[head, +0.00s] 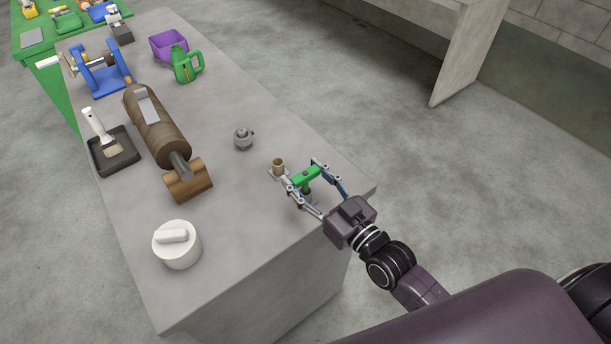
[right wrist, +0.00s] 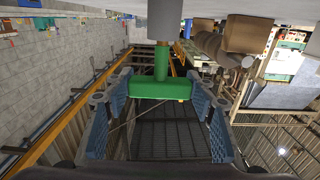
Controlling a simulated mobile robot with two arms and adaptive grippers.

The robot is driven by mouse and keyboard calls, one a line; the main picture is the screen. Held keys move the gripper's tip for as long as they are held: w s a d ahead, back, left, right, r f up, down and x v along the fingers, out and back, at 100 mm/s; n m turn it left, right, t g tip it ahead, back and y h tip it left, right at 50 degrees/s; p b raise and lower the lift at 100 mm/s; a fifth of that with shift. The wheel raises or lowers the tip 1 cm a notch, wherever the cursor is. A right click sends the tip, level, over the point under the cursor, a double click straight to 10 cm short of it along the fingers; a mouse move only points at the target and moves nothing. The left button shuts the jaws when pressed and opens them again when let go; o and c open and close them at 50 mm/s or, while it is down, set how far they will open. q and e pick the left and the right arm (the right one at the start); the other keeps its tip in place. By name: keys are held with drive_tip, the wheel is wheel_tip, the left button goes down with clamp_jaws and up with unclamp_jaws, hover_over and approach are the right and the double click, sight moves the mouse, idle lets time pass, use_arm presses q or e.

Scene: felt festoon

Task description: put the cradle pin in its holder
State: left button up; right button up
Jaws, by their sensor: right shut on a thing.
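The cradle pin, with a green T-shaped handle (head: 306,177), is in my right gripper (head: 303,176) above the near right end of the grey table. The fingers are shut on the handle's crossbar. In the right wrist view, the green handle (right wrist: 161,88) spans the space between the blue finger pads of my right gripper (right wrist: 158,98). A tan, open-topped cylinder (head: 278,166) on a small grey plate, apparently the holder, stands just left of the pin. The pin's lower end is partly hidden by a finger. My left gripper is not in view.
A small grey knob-like part (head: 243,138) stands left of the holder. The table's front is clear.

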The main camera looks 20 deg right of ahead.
drive_tip(key=shift+f, duration=0.2)
drive_tip(key=o, duration=1.3)
drive_tip(key=v, duration=1.2)
